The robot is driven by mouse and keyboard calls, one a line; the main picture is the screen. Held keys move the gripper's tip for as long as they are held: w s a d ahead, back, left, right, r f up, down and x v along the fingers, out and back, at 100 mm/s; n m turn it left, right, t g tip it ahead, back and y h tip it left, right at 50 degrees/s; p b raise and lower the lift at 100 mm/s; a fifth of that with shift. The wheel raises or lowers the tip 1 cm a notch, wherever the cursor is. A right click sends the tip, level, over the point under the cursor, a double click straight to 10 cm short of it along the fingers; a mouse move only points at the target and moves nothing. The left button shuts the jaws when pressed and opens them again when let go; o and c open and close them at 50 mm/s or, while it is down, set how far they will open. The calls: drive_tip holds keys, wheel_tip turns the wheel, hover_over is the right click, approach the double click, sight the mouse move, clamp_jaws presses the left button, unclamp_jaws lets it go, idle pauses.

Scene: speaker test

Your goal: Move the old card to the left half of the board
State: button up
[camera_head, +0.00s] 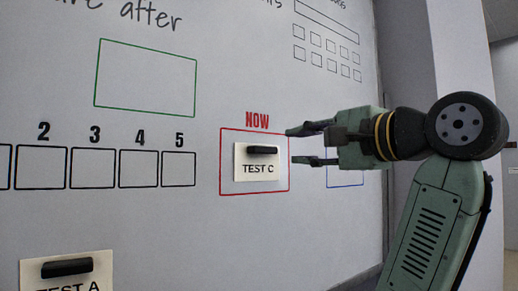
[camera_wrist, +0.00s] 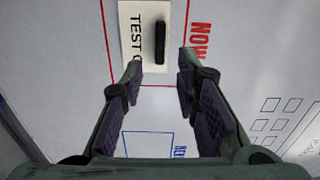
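A white card reading "TEST C" (camera_head: 257,178) with a black handle bar sits inside the red "NOW" frame on the board (camera_head: 222,70). The card also shows at the top of the wrist view (camera_wrist: 132,40), its handle upright there. A second card, "TEST A" (camera_head: 88,268), with a black handle, is at the lower left of the head view, cut off by the picture edge. No card is marked old. My gripper (camera_head: 290,146) is open and empty, just right of the TEST C card. In the wrist view its fingers (camera_wrist: 160,82) are apart, with the handle ahead between them.
The board has an empty green frame (camera_head: 146,78) at upper left and a row of empty numbered boxes (camera_head: 95,168). A blue frame (camera_head: 346,178) is partly hidden behind my gripper. Small checkboxes (camera_head: 328,55) are at upper right.

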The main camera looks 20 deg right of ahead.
sight(267, 149)
drive_tip(key=p+x, duration=0.1)
drive_tip(key=x, duration=0.9)
drive_tip(key=shift+d+p, duration=0.15)
drive_tip(key=shift+p, duration=0.25)
clamp_jaws()
idle(0.6)
drive_tip(key=shift+r, duration=0.1)
